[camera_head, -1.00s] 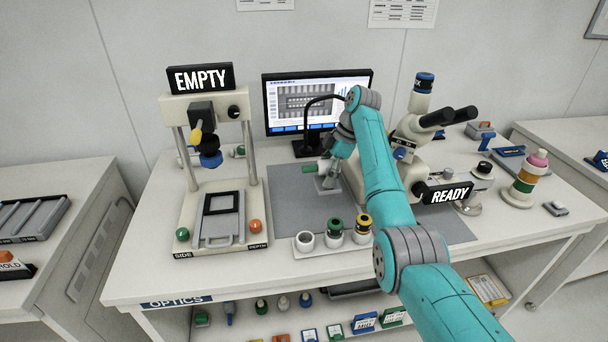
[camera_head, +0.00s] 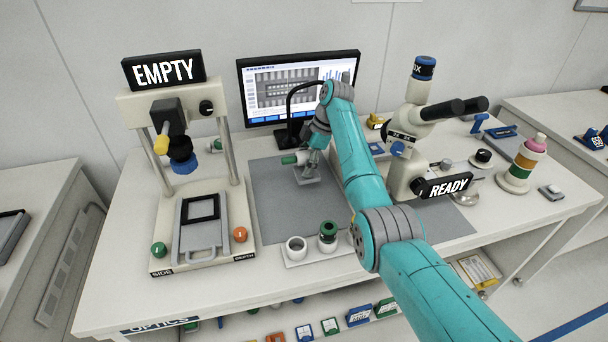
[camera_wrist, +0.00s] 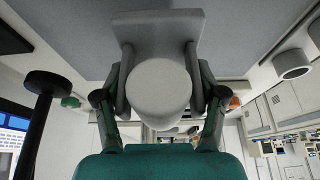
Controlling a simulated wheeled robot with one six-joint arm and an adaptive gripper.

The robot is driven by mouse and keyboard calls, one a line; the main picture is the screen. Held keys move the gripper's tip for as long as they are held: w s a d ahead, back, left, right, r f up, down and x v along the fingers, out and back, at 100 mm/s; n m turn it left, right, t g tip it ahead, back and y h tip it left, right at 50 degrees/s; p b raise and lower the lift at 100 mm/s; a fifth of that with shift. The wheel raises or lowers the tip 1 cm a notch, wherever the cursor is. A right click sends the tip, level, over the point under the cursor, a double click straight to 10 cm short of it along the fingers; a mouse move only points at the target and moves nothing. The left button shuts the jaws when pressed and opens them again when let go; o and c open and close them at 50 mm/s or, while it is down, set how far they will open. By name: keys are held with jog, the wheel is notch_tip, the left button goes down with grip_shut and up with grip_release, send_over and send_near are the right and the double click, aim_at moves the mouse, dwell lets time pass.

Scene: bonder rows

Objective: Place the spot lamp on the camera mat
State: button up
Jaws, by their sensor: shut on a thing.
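My gripper (camera_head: 311,162) is over the back part of the grey camera mat (camera_head: 285,212). It is shut on a grey thing with a rounded white top and a flat square base, which I take to be the spot lamp (camera_wrist: 158,90). In the wrist view the fingers grip its body from both sides. I cannot tell whether the base touches the mat. My arm hides part of the mat.
A monitor (camera_head: 262,88) and a black gooseneck (camera_head: 292,100) stand behind the mat. The EMPTY stand (camera_head: 160,235) is at left, the microscope (camera_head: 408,150) at right. A small white holder tray (camera_head: 300,260) with cups is at the front. The mat's front left is clear.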

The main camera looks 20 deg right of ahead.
jog(key=shift+f, duration=2.1)
jog(key=shift+f, duration=0.1)
jog(key=o, duration=1.8)
jog(key=shift+c, duration=0.2)
jog(key=v, duration=1.2)
jog(key=shift+a, duration=0.1)
